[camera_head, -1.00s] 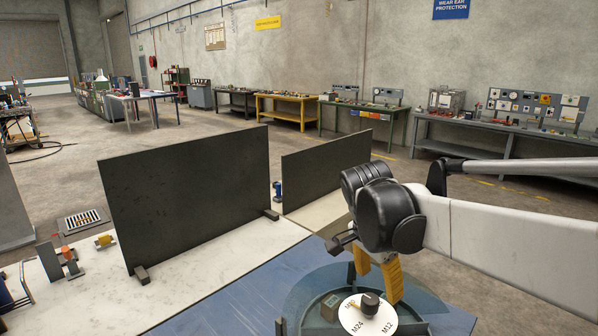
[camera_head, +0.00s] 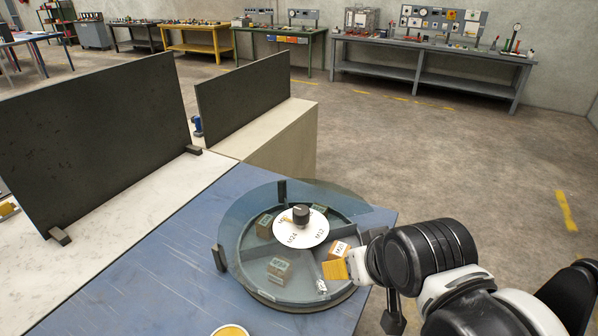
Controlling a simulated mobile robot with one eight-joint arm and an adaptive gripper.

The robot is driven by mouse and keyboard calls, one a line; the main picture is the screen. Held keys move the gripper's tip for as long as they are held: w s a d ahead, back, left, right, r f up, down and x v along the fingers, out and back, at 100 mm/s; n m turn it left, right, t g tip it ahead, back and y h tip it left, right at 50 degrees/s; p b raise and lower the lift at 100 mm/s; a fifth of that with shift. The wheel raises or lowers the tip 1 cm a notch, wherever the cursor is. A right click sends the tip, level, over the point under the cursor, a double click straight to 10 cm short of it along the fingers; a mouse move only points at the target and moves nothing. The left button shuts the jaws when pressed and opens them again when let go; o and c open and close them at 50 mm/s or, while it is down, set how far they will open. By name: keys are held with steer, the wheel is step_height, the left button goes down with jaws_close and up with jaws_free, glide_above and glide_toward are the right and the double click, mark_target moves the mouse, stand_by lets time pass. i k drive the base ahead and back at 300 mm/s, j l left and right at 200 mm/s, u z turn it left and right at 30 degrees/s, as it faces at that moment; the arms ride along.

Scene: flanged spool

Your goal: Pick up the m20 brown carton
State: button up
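A round carousel (camera_head: 226,262) with see-through bluish walls and dividers stands on the blue table. A white label disc (camera_head: 303,238) with a black knob sits at its centre; M24 and M12 can be read. Small brown cartons (camera_head: 279,270) lie in its compartments, another at the back left (camera_head: 264,227). A brown carton with a white label (camera_head: 338,250) is at the right; its label looks like M20 but is too small to be sure. Contact and finger gap cannot be made out.
The blue table (camera_head: 180,285) is clear left of the carousel. A yellow-rimmed round item (camera_head: 230,331) is at the bottom edge. Dark upright panels (camera_head: 95,140) stand on pale surfaces behind left. Open floor lies right; workbenches (camera_head: 430,65) line the wall.

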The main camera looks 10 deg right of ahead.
mark_target(338, 250)
steer(key=z, duration=0.2)
steer(key=k+l+u, duration=0.1)
steer(key=l+u, duration=0.15)
steer(key=l, duration=0.2)
steer(key=k+l+u, duration=0.1)
steer(key=l+u, duration=0.15)
steer(key=l, duration=0.2)
steer(key=k+l+u, duration=0.25)
steer(key=l, duration=0.15)
steer(key=k+l+u, duration=0.1)
steer(key=l+u, duration=0.15)
steer(key=k+l+u, duration=0.2)
steer(key=l, duration=0.25)
